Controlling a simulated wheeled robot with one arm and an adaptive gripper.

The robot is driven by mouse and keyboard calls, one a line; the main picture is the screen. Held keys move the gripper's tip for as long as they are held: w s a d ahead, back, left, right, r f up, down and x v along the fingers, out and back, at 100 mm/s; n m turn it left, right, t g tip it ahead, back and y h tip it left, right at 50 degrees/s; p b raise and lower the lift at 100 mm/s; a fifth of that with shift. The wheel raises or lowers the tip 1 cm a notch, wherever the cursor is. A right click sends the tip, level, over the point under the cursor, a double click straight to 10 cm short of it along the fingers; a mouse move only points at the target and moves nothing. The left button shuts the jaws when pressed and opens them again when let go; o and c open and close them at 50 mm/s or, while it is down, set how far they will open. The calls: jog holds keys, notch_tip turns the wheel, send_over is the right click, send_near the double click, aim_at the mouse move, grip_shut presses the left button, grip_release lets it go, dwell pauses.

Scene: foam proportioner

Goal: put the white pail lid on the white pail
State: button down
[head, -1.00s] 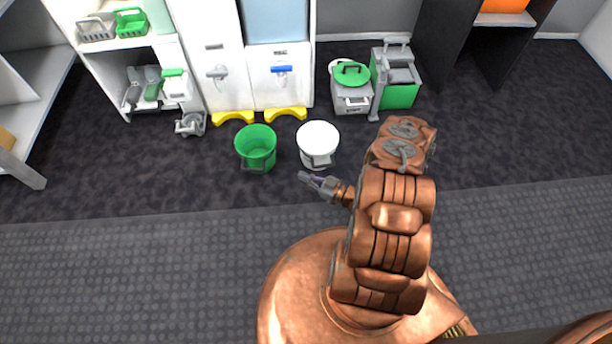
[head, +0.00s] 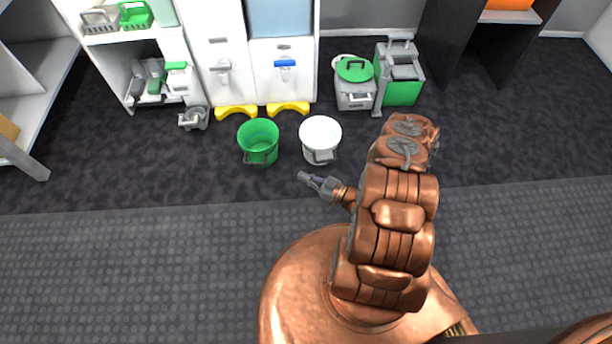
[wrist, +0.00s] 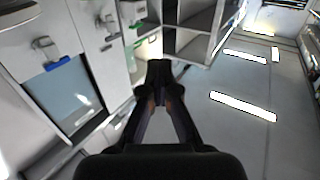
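The white pail (head: 320,152) stands upright on the dark floor. Its round top shows plain white; I cannot tell whether this is its inside or a cover. A white disc (head: 340,59), which looks like the white pail lid, lies at the back, partly hidden behind a green lid (head: 355,70) on a grey box. My gripper (head: 304,176) is in front of the white pail in the picture, apart from it. In the wrist view my gripper (wrist: 159,72) has its fingers meeting at the tips, with nothing between them. Neither pail nor lid can be made out there.
A green pail (head: 259,146) stands left of the white one. The grey box (head: 355,98) and a grey-green unit (head: 402,88) stand at the back right. White cabinets (head: 222,75) with yellow feet (head: 237,112) are behind. The floor in front of the pails is clear.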

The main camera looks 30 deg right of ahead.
jog(key=shift+s+a+b, duration=0.3)
jog(key=shift+s+a, duration=1.05)
jog(key=shift+s, duration=0.15)
